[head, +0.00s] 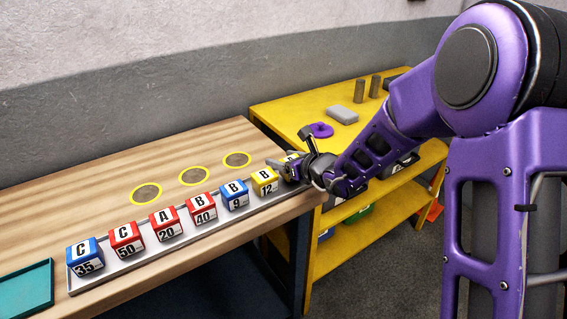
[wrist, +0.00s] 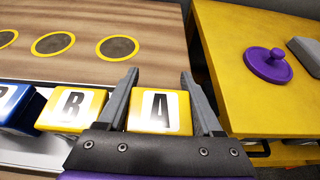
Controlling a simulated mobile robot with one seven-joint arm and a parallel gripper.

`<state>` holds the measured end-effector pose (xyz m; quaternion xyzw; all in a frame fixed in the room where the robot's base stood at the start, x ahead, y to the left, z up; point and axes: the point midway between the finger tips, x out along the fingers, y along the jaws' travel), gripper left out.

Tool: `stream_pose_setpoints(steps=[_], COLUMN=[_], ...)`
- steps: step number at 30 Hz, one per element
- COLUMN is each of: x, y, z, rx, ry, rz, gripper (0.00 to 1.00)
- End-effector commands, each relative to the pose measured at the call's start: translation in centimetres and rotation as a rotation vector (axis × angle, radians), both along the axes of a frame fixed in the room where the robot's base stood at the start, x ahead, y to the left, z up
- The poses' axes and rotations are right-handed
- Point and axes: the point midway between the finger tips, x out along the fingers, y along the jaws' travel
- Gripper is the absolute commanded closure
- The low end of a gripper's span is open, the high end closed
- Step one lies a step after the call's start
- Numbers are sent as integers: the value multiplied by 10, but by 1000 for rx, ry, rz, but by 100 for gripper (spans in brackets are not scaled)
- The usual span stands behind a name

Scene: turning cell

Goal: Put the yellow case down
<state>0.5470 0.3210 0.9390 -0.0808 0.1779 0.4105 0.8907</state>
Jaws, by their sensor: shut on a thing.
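My gripper (wrist: 160,105) is shut on a yellow case (wrist: 158,112) marked A at the right end of the row, with one finger on each side of it. In the head view this case (head: 291,157) is mostly hidden behind my gripper (head: 290,166). I cannot tell whether it touches the tray. A second yellow case (head: 264,180), marked B and 12, stands just left of it in the tray and also shows in the wrist view (wrist: 72,109).
Blue and red cases (head: 126,239) fill the long grey tray (head: 190,242) on the wooden bench. Three yellow-ringed dark discs (head: 194,176) lie empty behind it. A teal tray (head: 25,289) is at the left. A yellow shelf (head: 290,112) with a purple knobbed part (wrist: 268,64) stands right.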

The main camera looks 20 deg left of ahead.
Motion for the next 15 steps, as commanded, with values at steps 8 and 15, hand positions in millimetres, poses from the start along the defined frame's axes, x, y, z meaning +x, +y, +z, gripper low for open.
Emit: stream_pose_setpoints(steps=[8, 15], x=[0, 0], y=[0, 0], z=[-6, -9], rx=[0, 0], ry=[-3, -2], rz=[1, 1], gripper=[97, 22])
